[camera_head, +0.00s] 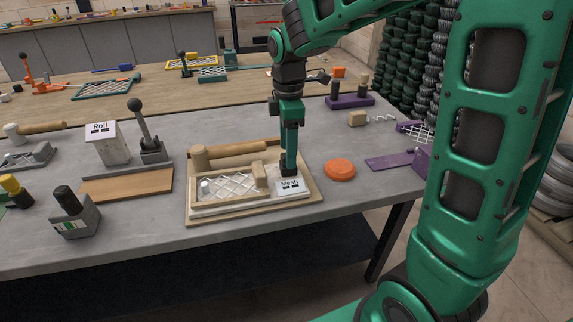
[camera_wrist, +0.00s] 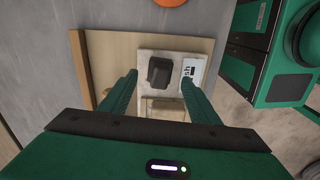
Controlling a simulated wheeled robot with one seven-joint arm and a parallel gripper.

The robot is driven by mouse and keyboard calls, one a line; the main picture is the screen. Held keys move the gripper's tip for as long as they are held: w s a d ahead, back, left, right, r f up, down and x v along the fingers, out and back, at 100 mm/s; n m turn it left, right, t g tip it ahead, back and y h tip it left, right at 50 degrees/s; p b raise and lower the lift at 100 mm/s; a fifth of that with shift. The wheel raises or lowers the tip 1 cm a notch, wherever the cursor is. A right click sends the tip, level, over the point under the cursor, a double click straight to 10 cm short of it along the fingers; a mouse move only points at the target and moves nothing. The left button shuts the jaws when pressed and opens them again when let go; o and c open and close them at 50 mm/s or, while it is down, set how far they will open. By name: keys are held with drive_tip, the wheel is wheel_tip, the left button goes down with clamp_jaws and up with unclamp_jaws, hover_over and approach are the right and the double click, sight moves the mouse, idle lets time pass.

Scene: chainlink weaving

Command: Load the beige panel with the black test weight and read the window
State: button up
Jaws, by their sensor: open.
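The beige panel (camera_head: 312,193) is a wooden-framed board lying on the grey table, with a white mesh section, a beige block and a pale plate labelled "Mesh" (camera_head: 290,184). In the wrist view its wooden board (camera_wrist: 108,46) shows below the fingers. My gripper (camera_head: 289,172) points down over the panel's right end, by the label. It is open, with a finger on each side of a small black block (camera_wrist: 160,72) on the pale plate; contact cannot be told. A grey block with a black cylindrical top (camera_head: 68,199) and a coloured striped window (camera_head: 70,226) stands at the left.
A wooden roller (camera_head: 235,150) lies along the panel's back. An orange disc (camera_head: 340,170) sits just to its right. A "Roll" box (camera_head: 106,145), a black-knobbed lever (camera_head: 142,125) and a brown board (camera_head: 128,184) stand left. Purple parts (camera_head: 390,161) lie right, near the table edge.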

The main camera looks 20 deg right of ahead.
drive_tip(key=shift+d+f, duration=0.1)
drive_tip(key=shift+f, duration=1.4)
drive_tip(key=shift+c, duration=0.3)
clamp_jaws()
drive_tip(key=shift+r, duration=0.15)
